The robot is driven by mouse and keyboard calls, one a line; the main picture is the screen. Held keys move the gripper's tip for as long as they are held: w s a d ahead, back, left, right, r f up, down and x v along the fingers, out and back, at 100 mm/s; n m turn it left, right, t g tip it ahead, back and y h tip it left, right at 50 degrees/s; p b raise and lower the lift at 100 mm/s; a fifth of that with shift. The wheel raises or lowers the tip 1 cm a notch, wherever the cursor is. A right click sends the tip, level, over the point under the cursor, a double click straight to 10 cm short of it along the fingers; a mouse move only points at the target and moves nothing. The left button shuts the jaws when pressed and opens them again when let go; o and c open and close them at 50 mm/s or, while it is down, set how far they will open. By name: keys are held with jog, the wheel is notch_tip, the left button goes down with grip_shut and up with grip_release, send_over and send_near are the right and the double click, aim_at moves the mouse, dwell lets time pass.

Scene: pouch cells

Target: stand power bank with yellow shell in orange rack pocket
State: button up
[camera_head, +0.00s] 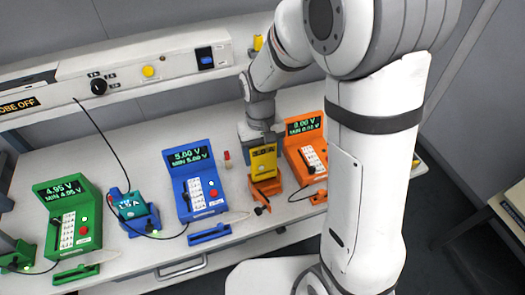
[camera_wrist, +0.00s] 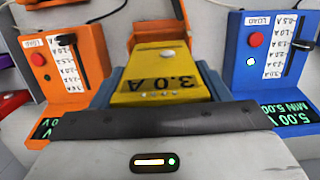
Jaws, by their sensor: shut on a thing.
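The yellow-shelled power bank (camera_head: 263,163) is upright in the head view, over a small orange dock (camera_head: 266,188). Its lower end is at the dock; I cannot tell whether it is seated. In the wrist view its face (camera_wrist: 158,72) carries a "3.0 A" label, upside down. My gripper (camera_head: 262,140) is shut on it from above, its blue-grey fingers on both sides. Orange dock parts (camera_wrist: 155,33) show beyond the bank in the wrist view. A low orange rack (camera_head: 318,197) lies right of the dock, partly hidden by my arm.
An orange load tester (camera_head: 304,150) stands right of the bank, a blue tester (camera_head: 193,182) left, and a green tester (camera_head: 68,215) farther left. A teal power bank (camera_head: 132,206) sits in a blue dock. Blue (camera_head: 209,234) and green (camera_head: 75,274) racks lie along the front edge. Cables cross the bench.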

aim_at(263, 162)
jog(key=shift+s+d+f+b, duration=0.1)
jog(key=shift+s+f+b, duration=0.1)
jog(key=shift+f+b, duration=1.35)
jog(key=o, duration=1.1)
jog(key=shift+f, duration=0.2)
jog(key=shift+c, duration=0.2)
jog(key=r, duration=0.5)
jog(key=w+r, duration=0.1)
jog(key=r, duration=0.1)
jog(key=shift+a+r, duration=0.25)
jog(key=shift+r, duration=0.15)
jog(key=shift+d, duration=0.1)
jog(key=s+d+r+m+t, duration=0.3)
jog(key=s+d+r, duration=0.4)
jog(key=s+d, duration=0.4)
jog(key=shift+s+d+t, duration=0.3)
jog(key=shift+s+t, duration=0.4)
jog(key=shift+s, duration=0.15)
